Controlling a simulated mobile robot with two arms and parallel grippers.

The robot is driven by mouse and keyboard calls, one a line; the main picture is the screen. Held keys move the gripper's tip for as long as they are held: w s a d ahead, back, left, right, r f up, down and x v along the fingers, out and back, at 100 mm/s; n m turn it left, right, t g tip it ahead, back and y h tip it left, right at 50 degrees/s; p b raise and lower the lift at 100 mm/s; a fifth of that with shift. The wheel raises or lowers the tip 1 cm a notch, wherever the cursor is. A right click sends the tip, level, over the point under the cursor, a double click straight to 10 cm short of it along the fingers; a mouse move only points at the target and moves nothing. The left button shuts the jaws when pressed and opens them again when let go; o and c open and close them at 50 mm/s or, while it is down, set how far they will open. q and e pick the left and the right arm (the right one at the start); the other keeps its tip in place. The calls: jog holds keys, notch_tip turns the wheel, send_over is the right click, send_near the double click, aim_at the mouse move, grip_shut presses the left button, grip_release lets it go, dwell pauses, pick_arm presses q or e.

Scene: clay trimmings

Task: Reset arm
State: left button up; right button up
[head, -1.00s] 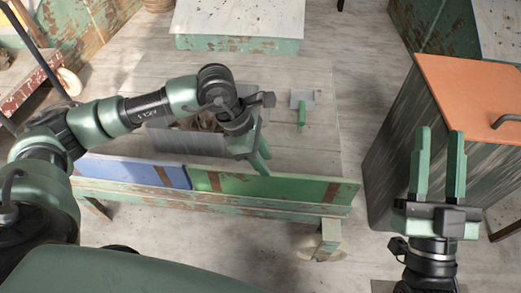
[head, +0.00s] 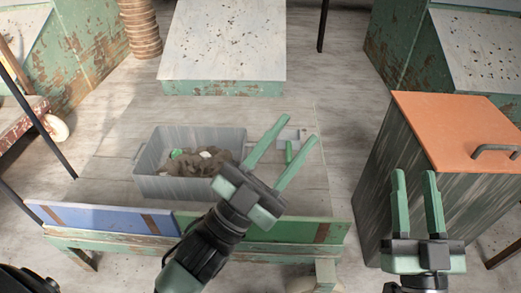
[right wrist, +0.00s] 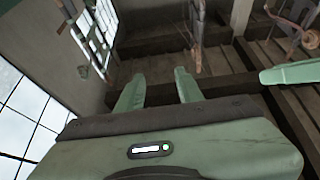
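My left gripper (head: 281,152) is open and empty above the table, its fingers pointing up and to the right in the head view. My right gripper (head: 416,190) is open and empty, fingers pointing up, in front of the wooden bin at the right. In the right wrist view the right gripper's fingers (right wrist: 157,90) stand apart with nothing between them. A green finger-like part at that view's right edge seems to be of my other gripper.
A grey tub (head: 160,183) with brown clay trimmings and a few green and white pieces stands on the table. Blue (head: 100,218) and green (head: 310,231) panels line the front edge. The bin has an orange lid (head: 450,120).

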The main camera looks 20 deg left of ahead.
pick_arm(q)
jog(key=w+a+f+n+y, duration=0.2)
jog(key=a+f+n+y, duration=0.3)
jog(key=n+y, duration=0.3)
jog(key=shift+f+n+t, duration=0.3)
jog(key=shift+f+n, duration=0.1)
jog(key=shift+n, duration=0.4)
jog(key=shift+a, duration=0.1)
